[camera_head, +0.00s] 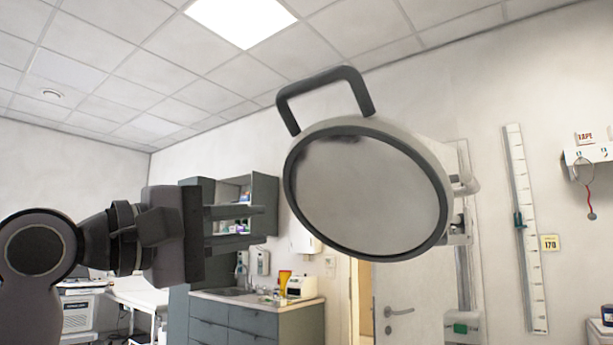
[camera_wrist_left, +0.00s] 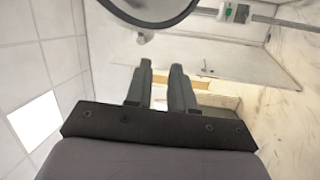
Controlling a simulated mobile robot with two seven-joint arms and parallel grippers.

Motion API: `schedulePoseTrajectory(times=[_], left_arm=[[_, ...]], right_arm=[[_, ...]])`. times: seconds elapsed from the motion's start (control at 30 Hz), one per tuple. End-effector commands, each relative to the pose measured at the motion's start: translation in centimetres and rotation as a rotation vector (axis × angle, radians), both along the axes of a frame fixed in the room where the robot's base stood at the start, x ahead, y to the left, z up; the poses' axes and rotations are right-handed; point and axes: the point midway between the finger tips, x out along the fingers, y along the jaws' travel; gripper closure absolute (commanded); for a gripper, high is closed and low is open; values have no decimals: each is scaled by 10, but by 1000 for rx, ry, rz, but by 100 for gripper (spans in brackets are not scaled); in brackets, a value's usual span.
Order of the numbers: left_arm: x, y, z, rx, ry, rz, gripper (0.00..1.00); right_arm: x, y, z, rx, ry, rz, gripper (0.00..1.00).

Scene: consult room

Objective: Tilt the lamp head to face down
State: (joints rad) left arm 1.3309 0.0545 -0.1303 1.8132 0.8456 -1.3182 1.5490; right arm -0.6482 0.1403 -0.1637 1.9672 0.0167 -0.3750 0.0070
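The lamp head (camera_head: 368,195) is a large round disc with a dark rim, high in the middle of the head view. Its pale glass face is turned mostly sideways, toward my camera. A dark U-shaped handle (camera_head: 322,84) stands up from its upper left rim. A joint (camera_head: 460,186) holds it from behind at the right. My left gripper (camera_head: 262,225) is left of the lamp, pointing toward it, apart from rim and handle. Its fingers are parted with nothing between them. The left wrist view shows the lamp's lower rim (camera_wrist_left: 150,14) beyond the fingertips (camera_wrist_left: 161,66). My right gripper is out of view.
Behind stand a grey cabinet (camera_head: 262,205) and a counter (camera_head: 255,318) with a sink and small items. A door (camera_head: 405,300) is below the lamp. A white height scale (camera_head: 526,230) hangs on the right wall. Air around the lamp's left side looks clear.

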Motion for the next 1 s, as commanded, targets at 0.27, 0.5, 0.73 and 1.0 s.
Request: schedulePoseTrajectory(times=[0.27,0.5,0.73,1.0], left_arm=[[-94,-17,76,-22,4,-135,77],[-135,-23,102,-30,15,-187,77],[-129,-41,109,-29,20,-196,77],[-108,-74,115,-30,19,-194,77]], right_arm=[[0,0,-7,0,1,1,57],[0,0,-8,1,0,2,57],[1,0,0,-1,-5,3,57],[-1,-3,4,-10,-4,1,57]])
